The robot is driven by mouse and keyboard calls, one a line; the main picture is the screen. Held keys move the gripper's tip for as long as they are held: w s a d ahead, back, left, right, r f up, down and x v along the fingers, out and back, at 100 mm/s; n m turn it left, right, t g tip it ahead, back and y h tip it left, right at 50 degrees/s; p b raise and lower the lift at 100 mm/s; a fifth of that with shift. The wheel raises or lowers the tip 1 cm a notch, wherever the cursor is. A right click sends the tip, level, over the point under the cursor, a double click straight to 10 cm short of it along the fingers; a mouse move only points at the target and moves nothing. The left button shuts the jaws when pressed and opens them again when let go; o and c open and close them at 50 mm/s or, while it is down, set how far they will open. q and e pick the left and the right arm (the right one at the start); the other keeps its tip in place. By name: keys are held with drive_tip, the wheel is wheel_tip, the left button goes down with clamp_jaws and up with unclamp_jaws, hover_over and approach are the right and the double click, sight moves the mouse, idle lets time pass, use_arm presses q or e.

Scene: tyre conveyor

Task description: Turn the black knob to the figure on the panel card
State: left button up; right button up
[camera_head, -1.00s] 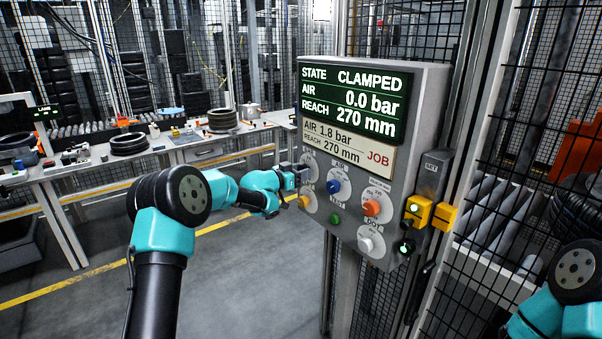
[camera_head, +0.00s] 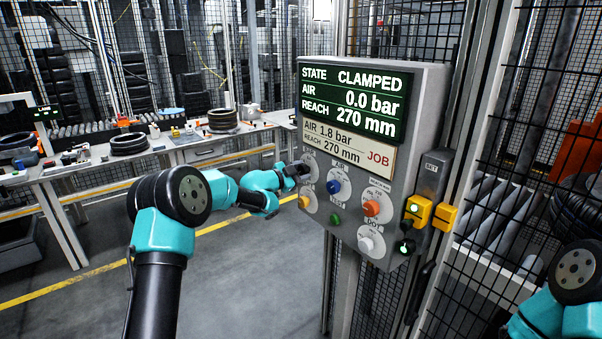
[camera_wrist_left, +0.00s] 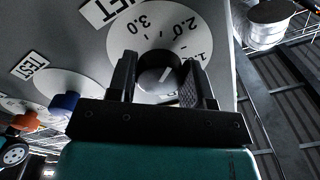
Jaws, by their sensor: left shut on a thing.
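The black knob (camera_wrist_left: 160,72) sits on a round white dial (camera_wrist_left: 150,35) with figures 2.0 and 3.0 legible in the left wrist view. A pale line marks its face. My left gripper (camera_wrist_left: 160,82) is shut on the knob, one finger on each side. The panel card (camera_head: 345,147) reads AIR 1.8 bar, REACH 270 mm, JOB. The screen (camera_head: 352,100) reads CLAMPED, AIR 0.0 bar, REACH 270 mm. My right gripper is out of view.
A blue knob (camera_head: 333,186), an orange knob (camera_head: 371,208), a yellow button (camera_head: 304,202), a green button (camera_head: 335,219) and a white button (camera_head: 365,244) share the panel. A workbench (camera_head: 190,145) is behind left.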

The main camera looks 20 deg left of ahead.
use_arm(q)
drive_tip(key=m, duration=0.4)
idle(0.4)
drive_tip(key=o, duration=0.9)
drive_tip(key=shift+a, duration=0.1)
drive_tip(key=v, duration=1.7)
drive_tip(key=shift+s+a, duration=0.1)
